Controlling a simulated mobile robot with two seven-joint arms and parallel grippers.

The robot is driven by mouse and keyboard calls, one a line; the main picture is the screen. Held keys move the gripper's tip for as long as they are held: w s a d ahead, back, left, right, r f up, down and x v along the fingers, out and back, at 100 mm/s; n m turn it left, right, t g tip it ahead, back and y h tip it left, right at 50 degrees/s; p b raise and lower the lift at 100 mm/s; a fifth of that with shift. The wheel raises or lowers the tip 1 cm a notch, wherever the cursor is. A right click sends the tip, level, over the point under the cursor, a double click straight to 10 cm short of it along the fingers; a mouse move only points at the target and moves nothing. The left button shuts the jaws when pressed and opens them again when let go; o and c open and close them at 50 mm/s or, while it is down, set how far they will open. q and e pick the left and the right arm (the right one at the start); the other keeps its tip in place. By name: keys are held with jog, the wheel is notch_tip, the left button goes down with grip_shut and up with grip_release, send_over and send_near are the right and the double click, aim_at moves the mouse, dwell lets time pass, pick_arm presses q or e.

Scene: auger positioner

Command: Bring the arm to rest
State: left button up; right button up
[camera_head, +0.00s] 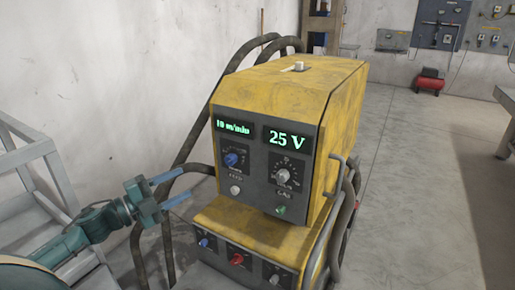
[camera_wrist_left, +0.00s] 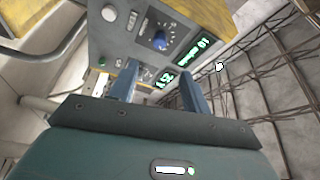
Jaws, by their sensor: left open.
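My left arm, teal, comes in from the lower left in the head view. Its gripper (camera_head: 172,188) is open with two blue fingers pointing right, apart from each other and with nothing between them. The fingers are in front and to the left of the yellow welding machine (camera_head: 345,90). In the left wrist view, the two blue fingers (camera_wrist_left: 160,90) stand apart below the machine's dark front panel (camera_wrist_left: 120,40). My right gripper does not show in either view.
The machine's upper displays read "10 m/min" (camera_head: 234,127) and "25 V" (camera_head: 284,138). Thick dark hoses (camera_head: 185,150) loop beside it. A grey metal frame (camera_head: 35,165) stands at the left. Open floor (camera_head: 420,190) lies to the right, with a red compressor (camera_head: 429,81) by the back wall.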

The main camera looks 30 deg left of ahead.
pick_arm(q)
jog(key=s+d+f+n+g+y, duration=0.1)
jog(key=s+d+f+n+y, duration=0.2)
jog(key=d+f+n, duration=0.35)
jog(key=s+d+f+n+y, duration=0.3)
jog(key=f+n, duration=0.1)
jog(key=f, duration=0.6)
jog(key=s+d+f+n+g, duration=0.2)
jog(key=s+d+f+n, duration=0.1)
jog(key=d, duration=0.6)
jog(key=s+d+f+n+g+h, duration=0.1)
jog(key=s+d+f+n+g, duration=0.2)
jog(key=d, duration=0.6)
jog(key=s+f+n, duration=0.1)
jog(key=s+f, duration=0.1)
jog(key=s, duration=0.1)
jog(key=shift+s+d+g+p, duration=0.15)
jog(key=shift+d+g+p, duration=0.15)
jog(key=shift+p, duration=0.05)
jog(key=shift+f, duration=0.1)
